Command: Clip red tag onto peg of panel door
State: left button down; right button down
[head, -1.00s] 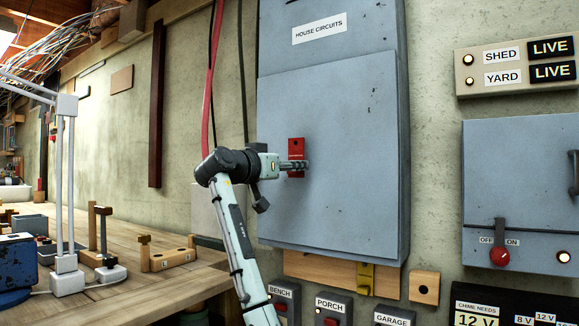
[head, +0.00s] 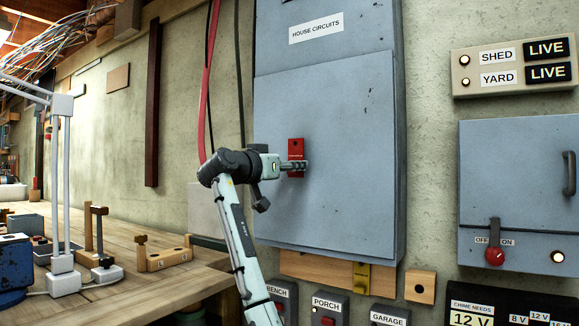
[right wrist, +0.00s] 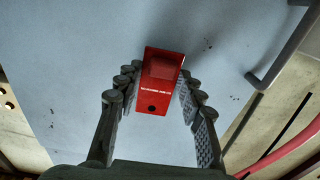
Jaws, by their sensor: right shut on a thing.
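The red tag (head: 296,154) is in front of the blue-grey panel door (head: 335,205) in the head view. My right gripper (head: 300,165) is shut on the tag. In the right wrist view the tag (right wrist: 160,85) stands between the two dark fingers (right wrist: 158,98), with a dark hole near its lower end and the door (right wrist: 75,65) behind it. I see no peg; it may be hidden behind the tag or gripper. I cannot tell whether the tag touches the door. My left gripper is not in view.
A grey handle (right wrist: 268,78) shows at the upper right in the wrist view. A wooden bench (head: 130,285) with blocks and a lamp stand (head: 62,190) is at the left. A switch box (head: 530,180) is on the wall at the right. Labelled boxes (head: 328,308) sit below the door.

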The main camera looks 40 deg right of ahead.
jog(key=shift+w+d, duration=0.25)
jog(key=shift+d, duration=0.4)
jog(key=c, duration=0.9)
grip_release()
